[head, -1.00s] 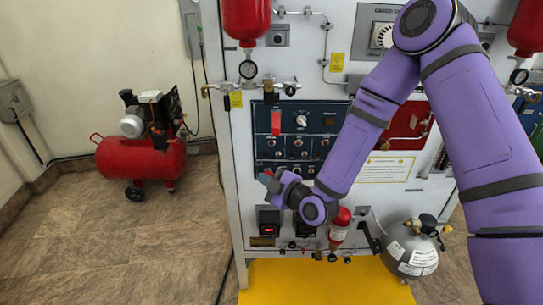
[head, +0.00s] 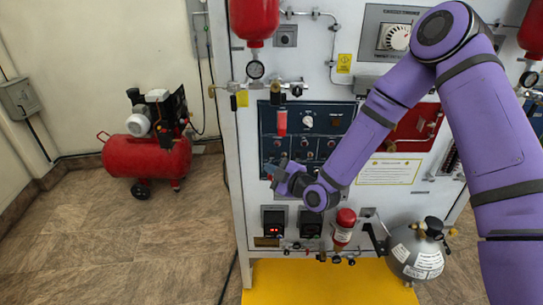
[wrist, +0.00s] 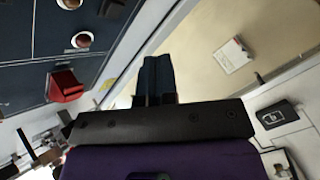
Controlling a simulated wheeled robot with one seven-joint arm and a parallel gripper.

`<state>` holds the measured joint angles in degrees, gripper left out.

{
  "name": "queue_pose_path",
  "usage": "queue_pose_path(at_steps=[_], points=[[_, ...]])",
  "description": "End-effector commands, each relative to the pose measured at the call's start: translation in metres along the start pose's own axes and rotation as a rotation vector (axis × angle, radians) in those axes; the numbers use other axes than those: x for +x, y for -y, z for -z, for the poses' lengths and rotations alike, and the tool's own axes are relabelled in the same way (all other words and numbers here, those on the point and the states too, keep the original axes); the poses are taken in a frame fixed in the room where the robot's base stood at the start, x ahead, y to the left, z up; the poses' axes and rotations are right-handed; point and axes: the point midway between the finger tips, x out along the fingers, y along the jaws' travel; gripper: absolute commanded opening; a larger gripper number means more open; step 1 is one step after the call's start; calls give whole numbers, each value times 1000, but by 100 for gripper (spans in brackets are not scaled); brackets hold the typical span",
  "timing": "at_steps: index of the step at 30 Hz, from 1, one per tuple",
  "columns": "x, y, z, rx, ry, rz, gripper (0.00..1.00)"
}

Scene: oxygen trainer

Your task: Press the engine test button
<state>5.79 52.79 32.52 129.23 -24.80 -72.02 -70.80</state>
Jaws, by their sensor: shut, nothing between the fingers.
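The dark blue control panel (head: 345,150) on the white trainer cabinet carries rows of small knobs or buttons and a red switch cover (head: 281,123). I cannot tell which control is the engine test button; labels are too small to read. My gripper (head: 271,172) is in front of the panel's lower left corner, with its fingers together and empty. In the wrist view the closed fingertips (wrist: 157,66) point past the panel's edge toward the pale wall and floor. There the panel (wrist: 45,48) shows at upper left with a red part (wrist: 66,87) and round controls (wrist: 82,39).
Two small display boxes (head: 274,222) and a red cylinder (head: 343,226) sit below the panel. A red compressor (head: 147,155) stands by the left wall.

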Motion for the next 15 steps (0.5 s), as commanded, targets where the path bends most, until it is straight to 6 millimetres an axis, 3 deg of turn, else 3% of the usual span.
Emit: queue_pose_path(at_steps=[6, 15], points=[[17, -12, -12, 0, 0, 0, 0], [26, -19, -19, 1, 0, 2, 0]])
